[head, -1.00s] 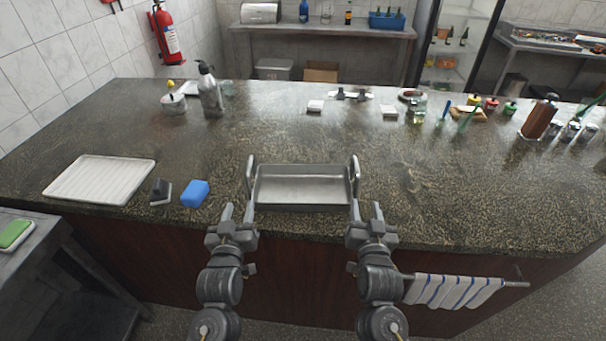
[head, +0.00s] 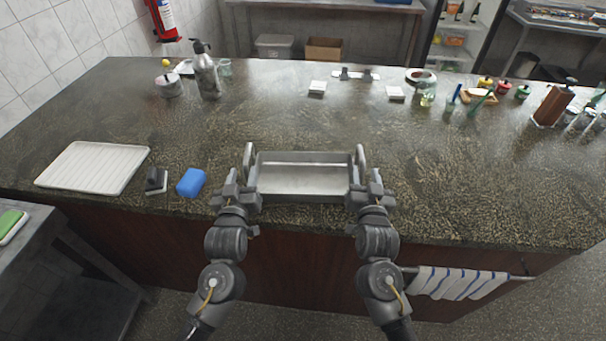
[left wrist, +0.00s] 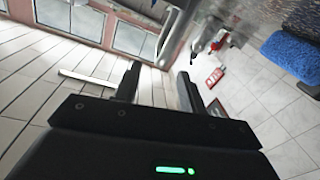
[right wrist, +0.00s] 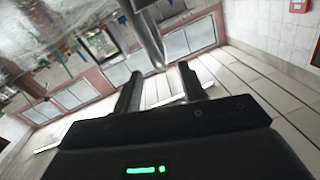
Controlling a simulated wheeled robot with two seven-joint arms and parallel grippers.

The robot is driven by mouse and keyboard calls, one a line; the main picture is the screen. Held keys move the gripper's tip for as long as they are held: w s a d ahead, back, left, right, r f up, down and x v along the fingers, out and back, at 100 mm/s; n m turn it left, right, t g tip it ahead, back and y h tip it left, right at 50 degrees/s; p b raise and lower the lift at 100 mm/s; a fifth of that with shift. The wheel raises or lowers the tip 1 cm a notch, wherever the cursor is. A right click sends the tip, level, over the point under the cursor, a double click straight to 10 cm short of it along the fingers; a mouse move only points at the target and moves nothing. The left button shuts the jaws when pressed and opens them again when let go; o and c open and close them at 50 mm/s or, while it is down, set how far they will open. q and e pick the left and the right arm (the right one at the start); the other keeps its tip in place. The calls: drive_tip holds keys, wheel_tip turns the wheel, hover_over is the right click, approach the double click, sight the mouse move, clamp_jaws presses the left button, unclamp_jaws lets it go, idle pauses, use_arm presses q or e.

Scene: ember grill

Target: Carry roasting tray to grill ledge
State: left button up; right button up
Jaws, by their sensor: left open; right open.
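The grey metal roasting tray (head: 304,193) sits near the front edge of the speckled counter, with a raised handle at each end. My left gripper (head: 240,188) is open beside the tray's left handle (head: 249,158). My right gripper (head: 368,188) is open beside the right handle (head: 361,162). Neither gripper holds anything. In the right wrist view, a metal bar that looks like the tray's handle (right wrist: 145,32) reaches down close to the open fingers (right wrist: 158,85). In the left wrist view, a similar metal part shows just beyond the open fingers (left wrist: 158,85). I cannot make out the grill ledge.
A blue sponge (head: 191,182), a small dark block (head: 157,180) and a white ribbed tray (head: 95,167) lie to the left. A metal bottle (head: 206,74) stands at the back left; bottles and jars stand at the back right.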

sight(245, 163)
use_arm(q)
drive_tip(key=w, duration=0.7)
drive_tip(key=shift+w+d, duration=0.1)
drive_tip(key=shift+w, duration=0.2)
use_arm(e)
drive_tip(key=w, duration=0.7)
drive_tip(key=shift+w, duration=0.3)
drive_tip(key=shift+d, duration=0.1)
use_arm(q)
clamp_jaws()
use_arm(e)
clamp_jaws()
drive_tip(key=shift+r, duration=0.1)
